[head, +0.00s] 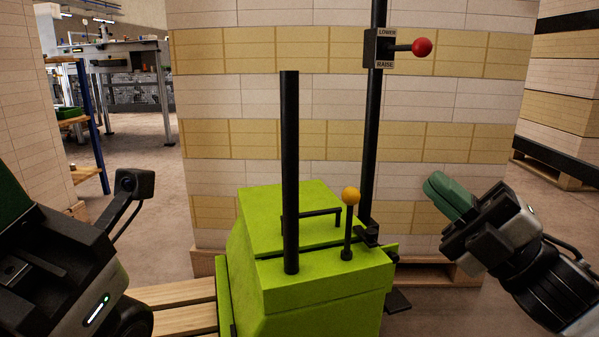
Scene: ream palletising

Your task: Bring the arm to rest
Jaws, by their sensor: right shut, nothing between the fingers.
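My right gripper (449,196) shows at the right of the head view, with green fingers pointing up and to the left. Its fingers are closed together with nothing between them. It is apart from the lime-green machine (320,270) and in front of the stacked reams. On the left, dark parts of my left arm fill the lower corner.
The green machine has a black post (290,170), a yellow-knobbed lever (350,196) and a red-knobbed lever (421,47) marked LOWER and RAISE. A tall ream stack (300,100) stands behind on a pallet (467,272). Another stack (560,90) stands at right. Open floor (145,200) lies back left.

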